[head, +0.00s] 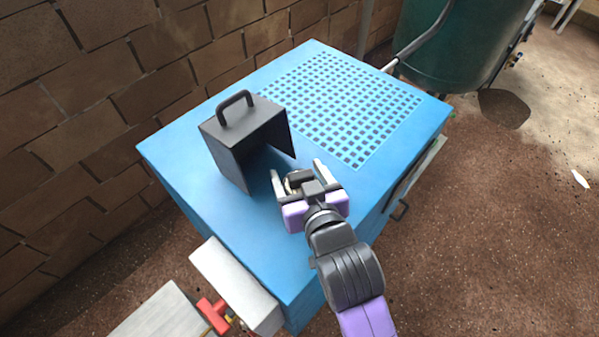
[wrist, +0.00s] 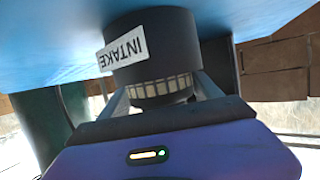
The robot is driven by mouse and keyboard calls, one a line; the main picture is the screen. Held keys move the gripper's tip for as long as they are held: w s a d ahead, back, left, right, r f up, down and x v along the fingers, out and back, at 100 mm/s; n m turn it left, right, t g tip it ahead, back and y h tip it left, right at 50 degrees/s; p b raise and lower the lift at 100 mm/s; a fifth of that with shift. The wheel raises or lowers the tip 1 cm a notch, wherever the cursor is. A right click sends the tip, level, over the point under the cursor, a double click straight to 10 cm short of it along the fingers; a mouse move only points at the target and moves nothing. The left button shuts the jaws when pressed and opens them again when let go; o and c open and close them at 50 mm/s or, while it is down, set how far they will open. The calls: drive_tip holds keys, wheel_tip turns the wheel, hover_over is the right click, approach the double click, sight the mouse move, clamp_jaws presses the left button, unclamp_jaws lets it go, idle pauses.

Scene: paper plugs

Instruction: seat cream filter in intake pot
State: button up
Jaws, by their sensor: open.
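The dark round intake pot (wrist: 160,45) carries a white INTAKE label and stands against the blue top, which lies at the upper side of the wrist view. A row of cream patches, taken as the cream filter (wrist: 160,87), shows in the pot's wall near its rim. My gripper (head: 297,169) is open, with one finger on each side of the pot's rim end; whether the fingers touch it I cannot tell. In the head view the pot is mostly hidden by my gripper, with a little beige between the fingers. The filter's depth is hidden.
A dark hood with a handle (head: 247,125) stands on the blue box (head: 190,170), just left of my gripper, open towards it. A grid of square holes (head: 340,105) lies behind. A pale block (head: 235,285) and a red valve (head: 213,314) are at the front left.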

drive_tip(key=shift+s+a+f, duration=0.15)
drive_tip(key=shift+s+f, duration=0.1)
drive_tip(key=shift+f, duration=0.2)
drive_tip(key=shift+s+a+f, duration=0.15)
drive_tip(key=shift+s+f, duration=0.05)
drive_tip(key=shift+f, duration=0.25)
drive_tip(key=shift+s+d+r, duration=0.1)
drive_tip(key=shift+s, duration=0.15)
drive_tip(key=v, duration=0.2)
drive_tip(key=r+b+v, duration=0.1)
drive_tip(key=v, duration=0.3)
drive_tip(key=shift+w+d+r, duration=0.15)
drive_tip(key=shift+d+r, duration=0.05)
drive_tip(key=shift+d, duration=0.05)
drive_tip(key=shift+s+d+r, duration=0.25)
drive_tip(key=shift+s+r, duration=0.05)
drive_tip(key=shift+r, duration=0.05)
drive_tip(key=p+v, duration=0.2)
drive_tip(key=v, duration=0.5)
drive_tip(key=shift+s+d, duration=0.2)
drive_tip(key=shift+s, duration=0.15)
drive_tip(key=shift+r, duration=0.15)
